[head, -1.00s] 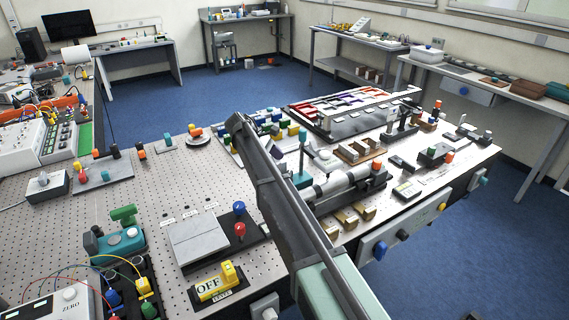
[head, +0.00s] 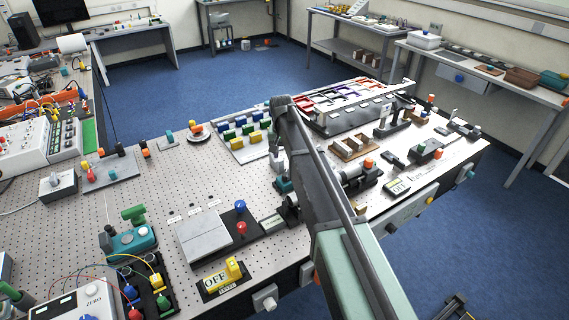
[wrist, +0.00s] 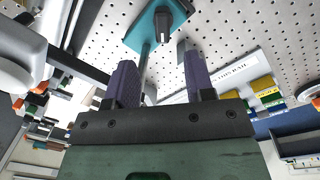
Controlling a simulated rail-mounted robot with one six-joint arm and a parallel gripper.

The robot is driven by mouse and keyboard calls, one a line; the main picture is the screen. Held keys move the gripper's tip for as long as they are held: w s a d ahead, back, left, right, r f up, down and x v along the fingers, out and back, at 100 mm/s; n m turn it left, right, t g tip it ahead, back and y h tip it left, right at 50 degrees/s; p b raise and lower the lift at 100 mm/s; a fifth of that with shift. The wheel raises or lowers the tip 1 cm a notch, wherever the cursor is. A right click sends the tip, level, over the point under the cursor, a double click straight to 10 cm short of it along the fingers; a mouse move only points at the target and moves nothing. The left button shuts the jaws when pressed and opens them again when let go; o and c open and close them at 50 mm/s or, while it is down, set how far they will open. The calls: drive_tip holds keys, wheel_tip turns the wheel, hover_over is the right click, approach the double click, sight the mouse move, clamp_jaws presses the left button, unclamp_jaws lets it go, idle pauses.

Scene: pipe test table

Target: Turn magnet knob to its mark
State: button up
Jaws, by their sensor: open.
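The knob (wrist: 163,24) is black with a pale line on it. It sits on a teal block (wrist: 172,12) at the top of the wrist view. I take this as the magnet knob. My gripper (wrist: 163,55) is open, with two purple fingers and slim grey tips. The tips point toward the knob, one to each side, with nothing clearly held between them. I cannot tell whether they touch the knob. In the head view a teal block (head: 284,185) shows beside my arm, which hides much of that spot. I cannot make out the knob's mark.
The perforated table (head: 85,215) is crowded. A grey plate (head: 204,236) with red and blue knobs and a yellow OFF switch (head: 233,268) lie left of my arm. A rack of coloured blocks (head: 243,135) stands behind. A grey cylinder device (head: 358,175) is to the right.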

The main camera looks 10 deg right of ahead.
sight(285, 174)
drive_tip(key=shift+m+y, duration=0.3)
drive_tip(key=shift+m, duration=0.5)
wheel_tip(285, 174, down, 11)
drive_tip(key=b, duration=1.1)
drive_tip(key=shift+d+r, duration=0.1)
drive_tip(key=shift+d, duration=0.05)
drive_tip(key=shift+r, duration=0.1)
drive_tip(key=shift+r, duration=0.1)
drive_tip(key=shift+s, duration=0.1)
drive_tip(key=shift+c, duration=0.3)
clamp_jaws()
